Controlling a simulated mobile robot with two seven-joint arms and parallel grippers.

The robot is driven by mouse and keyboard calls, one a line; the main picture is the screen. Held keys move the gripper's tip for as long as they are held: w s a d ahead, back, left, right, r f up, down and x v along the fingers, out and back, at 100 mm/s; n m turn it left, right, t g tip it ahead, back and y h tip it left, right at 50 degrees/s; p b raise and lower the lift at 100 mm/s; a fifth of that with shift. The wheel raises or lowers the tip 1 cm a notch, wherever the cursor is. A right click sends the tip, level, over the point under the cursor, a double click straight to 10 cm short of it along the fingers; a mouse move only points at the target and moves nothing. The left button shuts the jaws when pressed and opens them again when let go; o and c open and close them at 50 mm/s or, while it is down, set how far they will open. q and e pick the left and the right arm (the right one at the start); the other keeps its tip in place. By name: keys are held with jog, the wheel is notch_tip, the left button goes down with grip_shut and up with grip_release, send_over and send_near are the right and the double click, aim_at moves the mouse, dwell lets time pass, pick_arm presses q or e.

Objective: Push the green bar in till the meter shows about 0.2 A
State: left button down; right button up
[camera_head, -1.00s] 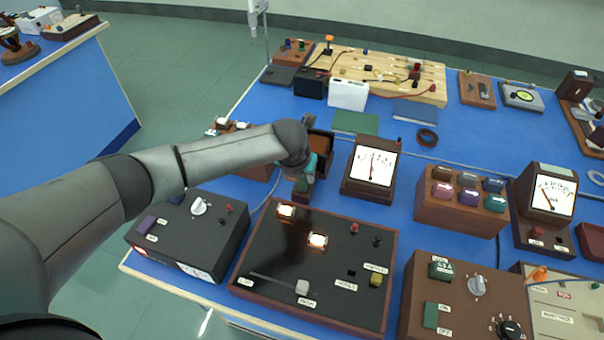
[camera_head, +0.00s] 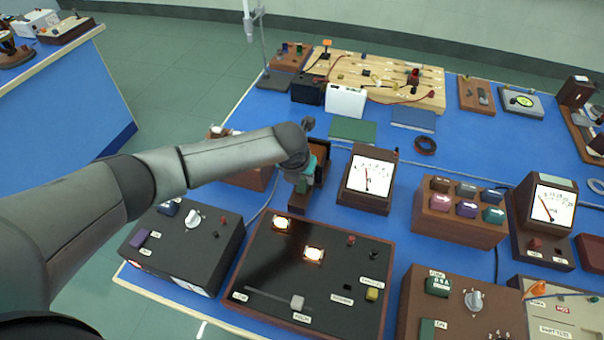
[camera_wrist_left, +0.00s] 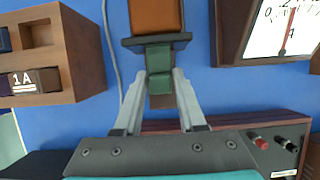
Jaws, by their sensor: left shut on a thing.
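My left gripper (camera_head: 305,178) is shut on the green bar (camera_wrist_left: 158,57). In the left wrist view the fingers (camera_wrist_left: 161,84) hold the bar from both sides. The bar's far end meets a dark plate on an orange-brown block (camera_wrist_left: 156,16). In the head view my arm hides much of the bar and block. The meter (camera_head: 368,178) stands just right of them, with a white dial and a red needle roughly upright. It also shows in the left wrist view (camera_wrist_left: 284,30), partly cut off. The exact reading is too small to tell. My right gripper is not in view.
A black panel (camera_head: 262,262) with two lit lamps lies in front of the gripper. A wooden box labelled 1 A (camera_wrist_left: 85,40) stands to the left in the wrist view. A brown button box (camera_head: 458,226) stands right of the meter. Bare blue bench separates them.

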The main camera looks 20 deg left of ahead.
pick_arm(q)
jog(key=c, duration=0.8)
grip_release()
jog(key=shift+r, duration=0.1)
jog(key=shift+o, duration=1)
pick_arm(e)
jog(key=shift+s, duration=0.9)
pick_arm(q)
jog(key=shift+s+r, duration=0.2)
jog(key=shift+r, duration=0.4)
jog(key=p+v, duration=0.3)
jog(key=v, duration=1.1)
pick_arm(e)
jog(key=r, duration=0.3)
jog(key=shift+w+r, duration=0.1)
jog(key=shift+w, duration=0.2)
